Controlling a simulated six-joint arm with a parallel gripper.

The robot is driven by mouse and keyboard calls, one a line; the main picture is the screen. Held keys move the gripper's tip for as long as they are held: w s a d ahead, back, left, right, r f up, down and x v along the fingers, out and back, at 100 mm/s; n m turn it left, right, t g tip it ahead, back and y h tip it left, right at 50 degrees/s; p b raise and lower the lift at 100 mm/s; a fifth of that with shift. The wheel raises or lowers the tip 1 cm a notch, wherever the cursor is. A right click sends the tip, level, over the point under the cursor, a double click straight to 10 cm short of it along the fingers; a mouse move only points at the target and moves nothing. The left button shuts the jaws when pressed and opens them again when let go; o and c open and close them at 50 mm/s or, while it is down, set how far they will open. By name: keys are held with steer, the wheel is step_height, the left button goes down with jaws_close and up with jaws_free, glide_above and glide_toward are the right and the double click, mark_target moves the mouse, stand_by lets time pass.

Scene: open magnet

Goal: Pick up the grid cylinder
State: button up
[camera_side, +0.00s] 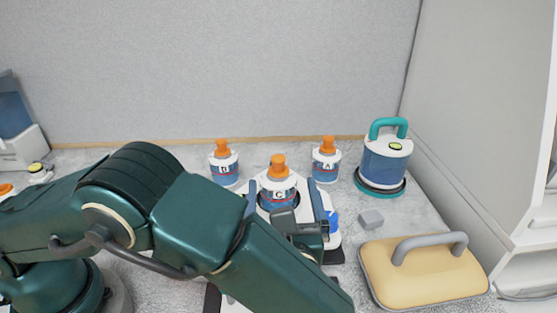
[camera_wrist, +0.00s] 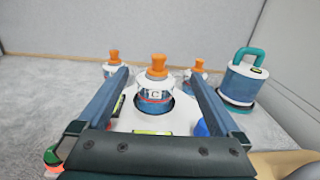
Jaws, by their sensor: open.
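No cylinder in view is plainly marked as the grid cylinder. Cylinder C (camera_side: 278,198) is small, white and blue with an orange knob, and sits upright in a round opening of a white holder (camera_side: 256,180). It also shows in the wrist view (camera_wrist: 153,100). My gripper (camera_wrist: 160,78) is open and empty, its two fingers either side of cylinder C with gaps between. Cylinder A (camera_side: 326,165) and a similar lettered cylinder (camera_side: 224,168) stand behind, right and left. A larger blue and white cylinder (camera_side: 385,160) with a teal handle stands at the right on a dark round base.
A yellow lid-like block (camera_side: 425,272) with a grey handle lies at the front right. A small grey block (camera_side: 371,218) lies behind it. A grey wall (camera_side: 220,70) closes the back and a white cabinet (camera_side: 480,120) the right. My arm hides much of the front.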

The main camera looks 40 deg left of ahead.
mark_target(280, 192)
step_height(280, 192, down, 5)
steer(key=shift+r, duration=0.2)
steer(key=x, duration=1.2)
steer(key=shift+a, duration=0.1)
steer(key=shift+c, duration=0.3)
steer(key=shift+s, duration=0.1)
steer(key=c, duration=1.5)
